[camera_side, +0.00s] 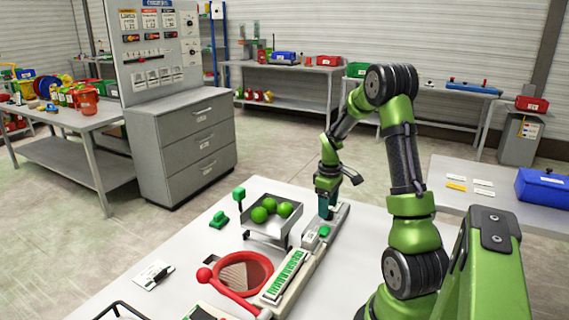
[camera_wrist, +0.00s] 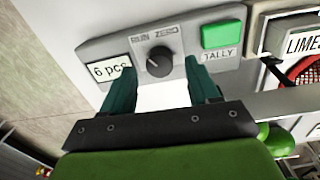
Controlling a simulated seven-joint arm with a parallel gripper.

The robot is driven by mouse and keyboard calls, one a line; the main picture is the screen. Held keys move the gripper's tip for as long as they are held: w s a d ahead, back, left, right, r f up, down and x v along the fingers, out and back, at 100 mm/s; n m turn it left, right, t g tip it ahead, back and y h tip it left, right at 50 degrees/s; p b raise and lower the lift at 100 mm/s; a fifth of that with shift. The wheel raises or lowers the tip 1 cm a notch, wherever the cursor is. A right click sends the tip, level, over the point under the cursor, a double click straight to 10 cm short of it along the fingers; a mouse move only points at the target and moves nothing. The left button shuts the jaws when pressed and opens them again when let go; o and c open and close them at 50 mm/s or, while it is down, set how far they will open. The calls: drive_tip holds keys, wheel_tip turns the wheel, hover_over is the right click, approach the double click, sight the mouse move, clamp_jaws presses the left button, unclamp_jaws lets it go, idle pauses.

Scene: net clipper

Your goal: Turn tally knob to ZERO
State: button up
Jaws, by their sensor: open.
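The tally knob (camera_wrist: 158,62) is a small black round knob on a grey panel (camera_wrist: 95,48) in the wrist view. RUN is printed at its upper left and ZERO above and to its right. The knob's pointer is too small to read surely. My gripper (camera_wrist: 160,68) is open, with its two dark teal fingers on either side of the knob and a gap on both sides. In the side view my gripper (camera_side: 327,207) points down at the far end of the grey device; the knob is hidden there.
A "6 pcs" label (camera_wrist: 108,71) and a green TALLY button (camera_wrist: 221,34) flank the knob. In the side view, a tray (camera_side: 268,232) of green limes stands left of my gripper. A red net ring (camera_side: 215,270) and a green-marked bar (camera_side: 285,277) lie nearer the camera.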

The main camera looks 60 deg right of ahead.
drive_tip(key=shift+f, duration=0.9)
drive_tip(key=shift+c, duration=0.2)
drive_tip(key=c, duration=1)
drive_tip(key=m, duration=0.6)
drive_tip(key=shift+d+m, duration=0.1)
drive_tip(key=shift+m, duration=0.2)
drive_tip(key=m, duration=0.3)
drive_tip(key=shift+r+m, duration=0.1)
drive_tip(key=shift+m, duration=2.2)
